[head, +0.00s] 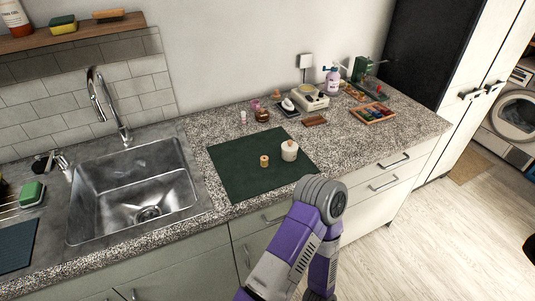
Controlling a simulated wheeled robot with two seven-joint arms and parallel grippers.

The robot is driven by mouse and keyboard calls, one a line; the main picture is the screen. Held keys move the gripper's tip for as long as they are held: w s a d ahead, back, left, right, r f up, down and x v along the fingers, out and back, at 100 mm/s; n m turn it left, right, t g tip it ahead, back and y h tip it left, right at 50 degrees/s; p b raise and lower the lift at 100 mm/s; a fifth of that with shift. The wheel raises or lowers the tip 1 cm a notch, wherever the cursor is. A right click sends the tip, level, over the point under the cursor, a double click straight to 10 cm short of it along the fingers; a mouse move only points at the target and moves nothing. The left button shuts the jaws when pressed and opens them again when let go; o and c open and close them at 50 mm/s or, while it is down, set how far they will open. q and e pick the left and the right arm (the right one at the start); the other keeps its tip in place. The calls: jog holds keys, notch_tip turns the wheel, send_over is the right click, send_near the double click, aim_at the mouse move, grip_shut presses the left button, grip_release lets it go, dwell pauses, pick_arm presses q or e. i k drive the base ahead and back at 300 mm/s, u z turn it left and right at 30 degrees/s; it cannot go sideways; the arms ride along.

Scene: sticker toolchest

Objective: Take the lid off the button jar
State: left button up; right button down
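A small white round jar (289,152), which looks like the button jar, stands upright on the dark green mat (235,175) on the counter. A lid with a small knob (290,144) appears to sit on top of it. No gripper touches the jar. Both of my grippers are out of view. Only a bent purple and grey part of one of my arms shows at the bottom middle, in front of the counter's edge.
A small yellow-brown spool (264,161) stands on the mat just left of the jar. A steel sink (135,190) lies further left. Behind are a small brown jar (262,115), a purple-white spray bottle (332,81) and a tray of coloured items (373,113). The mat's front is clear.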

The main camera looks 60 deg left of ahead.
aim_at(289, 146)
jog(key=u, duration=1.3)
jog(key=i, duration=0.1)
jog(key=z, duration=0.25)
